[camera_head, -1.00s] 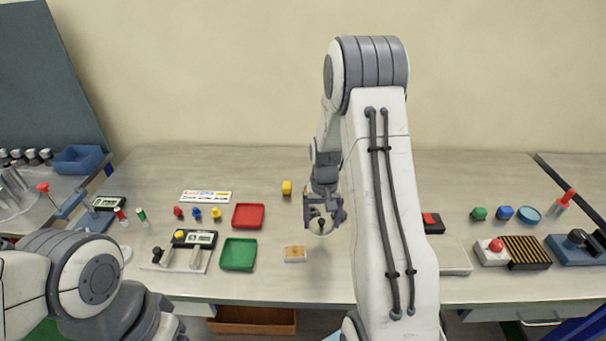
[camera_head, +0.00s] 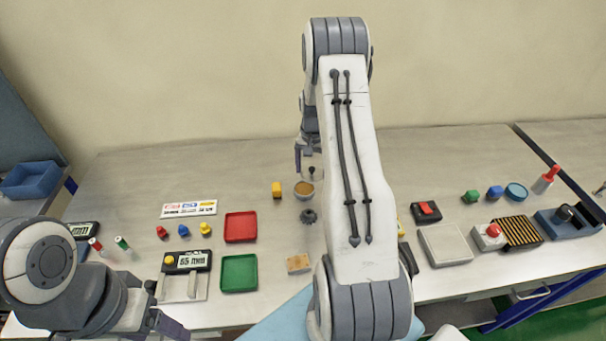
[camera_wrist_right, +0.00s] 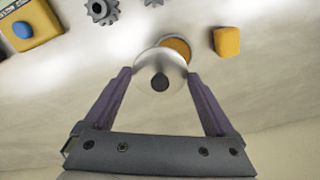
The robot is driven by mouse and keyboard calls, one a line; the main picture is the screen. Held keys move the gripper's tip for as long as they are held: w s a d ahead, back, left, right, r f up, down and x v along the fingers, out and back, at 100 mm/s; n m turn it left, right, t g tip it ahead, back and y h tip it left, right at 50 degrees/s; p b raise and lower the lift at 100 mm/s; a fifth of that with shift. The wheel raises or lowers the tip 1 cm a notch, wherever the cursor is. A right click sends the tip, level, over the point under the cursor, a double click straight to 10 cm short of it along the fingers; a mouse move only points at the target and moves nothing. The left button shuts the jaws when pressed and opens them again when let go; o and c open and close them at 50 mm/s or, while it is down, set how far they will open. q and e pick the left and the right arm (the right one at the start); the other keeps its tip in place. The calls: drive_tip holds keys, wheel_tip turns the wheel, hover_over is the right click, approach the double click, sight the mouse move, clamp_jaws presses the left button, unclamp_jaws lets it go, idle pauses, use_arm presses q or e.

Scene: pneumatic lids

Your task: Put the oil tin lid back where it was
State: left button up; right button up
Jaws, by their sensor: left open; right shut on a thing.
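The oil tin lid (camera_head: 312,175) is a pale, clear-looking disc with a dark knob. My right gripper (camera_head: 309,170) is shut on it near the back of the table. In the right wrist view the lid (camera_wrist_right: 147,66) sits between the purple fingers (camera_wrist_right: 160,86). The oil tin (camera_head: 304,192), round with amber contents, stands open just in front of the lid. In the wrist view the lid partly covers the tin (camera_wrist_right: 178,46); its height above the tin is unclear. My left gripper (camera_head: 172,324) is open and empty at the lower left, partly cut off.
A yellow block (camera_head: 277,190) stands just left of the tin. A dark gear (camera_head: 308,215) lies in front of it. Red (camera_head: 241,227) and green (camera_head: 239,273) trays lie to the left. My right arm hides part of the table to the right.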

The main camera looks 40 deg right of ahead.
sight(305, 173)
drive_tip(key=shift+w+a+f, duration=0.6)
drive_tip(key=shift+w+a, duration=0.1)
drive_tip(key=shift+a, duration=0.05)
drive_tip(key=shift+w+a+f+p, duration=0.1)
drive_tip(key=shift+f+p, duration=0.1)
drive_tip(key=shift+p, duration=0.2)
wheel_tip(305, 173, down, 3)
drive_tip(key=shift+f+p, duration=0.1)
drive_tip(key=shift+p, duration=0.8)
drive_tip(key=shift+f, duration=0.25)
drive_tip(key=shift+f, duration=0.1)
drive_tip(key=shift+f+b, duration=0.4)
drive_tip(key=shift+b, duration=0.05)
drive_tip(key=o, duration=1.2)
drive_tip(key=shift+r, duration=0.1)
drive_tip(key=shift+c, duration=0.2)
